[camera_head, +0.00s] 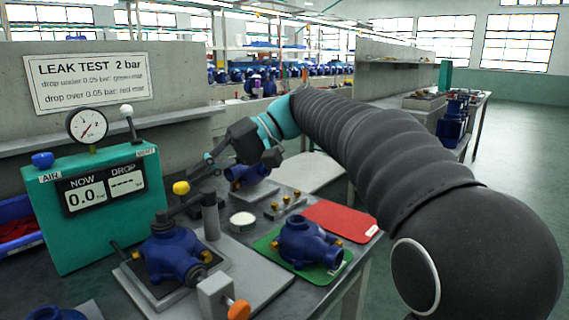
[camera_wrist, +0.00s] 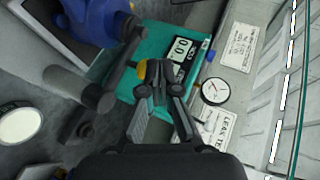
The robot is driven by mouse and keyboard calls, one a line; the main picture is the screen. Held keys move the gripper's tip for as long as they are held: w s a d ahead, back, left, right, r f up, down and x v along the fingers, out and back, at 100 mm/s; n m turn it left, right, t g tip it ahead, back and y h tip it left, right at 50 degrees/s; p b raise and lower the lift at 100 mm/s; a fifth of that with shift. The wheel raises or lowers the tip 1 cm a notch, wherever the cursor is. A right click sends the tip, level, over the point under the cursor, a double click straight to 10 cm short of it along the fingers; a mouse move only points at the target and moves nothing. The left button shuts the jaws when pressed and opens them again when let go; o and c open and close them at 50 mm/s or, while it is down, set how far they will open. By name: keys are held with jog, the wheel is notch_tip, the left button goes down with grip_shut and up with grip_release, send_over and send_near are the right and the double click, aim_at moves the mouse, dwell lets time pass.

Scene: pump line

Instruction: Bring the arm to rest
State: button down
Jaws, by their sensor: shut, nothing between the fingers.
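My arm reaches from the right over the bench in the head view. My gripper (camera_head: 207,163) hangs in the air near the middle of the bench, above and behind the clamp fixture. In the wrist view its fingers (camera_wrist: 157,84) are closed together with nothing between them, and a yellow knob shows just beyond the tips. A blue pump body (camera_head: 174,254) sits in the clamp fixture. Another pump body (camera_head: 304,243) rests on the green mat (camera_head: 268,246). A third pump body (camera_head: 246,174) stands behind, partly hidden by my gripper.
The teal leak tester (camera_head: 105,243) stands at left with a dial gauge (camera_head: 88,125), reading 0.0. A yellow-knobbed lever (camera_head: 181,188) rises by the fixture. A red mat (camera_head: 342,219) lies bare at right. A concrete wall with a sign (camera_head: 88,79) backs the bench.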

jog(key=s+d+f+m+t+h, duration=0.1)
jog(key=s+d+f+t, duration=0.1)
jog(key=d, duration=0.3)
jog(key=s+d+f+m+t+h, duration=0.2)
jog(key=s+d+f, duration=0.1)
jog(key=d+f, duration=0.2)
jog(key=s+d+f+m+t+h, duration=0.1)
jog(key=s+d+f+t+h, duration=0.1)
jog(key=d, duration=0.3)
jog(key=shift+s+f+m, duration=0.3)
jog(key=shift+s+f, duration=0.2)
jog(key=shift+f, duration=0.25)
jog(key=s+d+f+t+h, duration=0.2)
jog(key=s+d+f, duration=0.3)
jog(key=d, duration=0.3)
jog(key=s+d+f+m+t+h, duration=0.1)
jog(key=s+d+f+t+h, duration=0.1)
jog(key=s+d+f+h, duration=0.2)
jog(key=s+d+f, duration=0.1)
jog(key=d+f, duration=0.2)
jog(key=shift+s+d+f+h, duration=0.25)
jog(key=shift+d+f+h, duration=0.1)
jog(key=shift+d+h, duration=0.05)
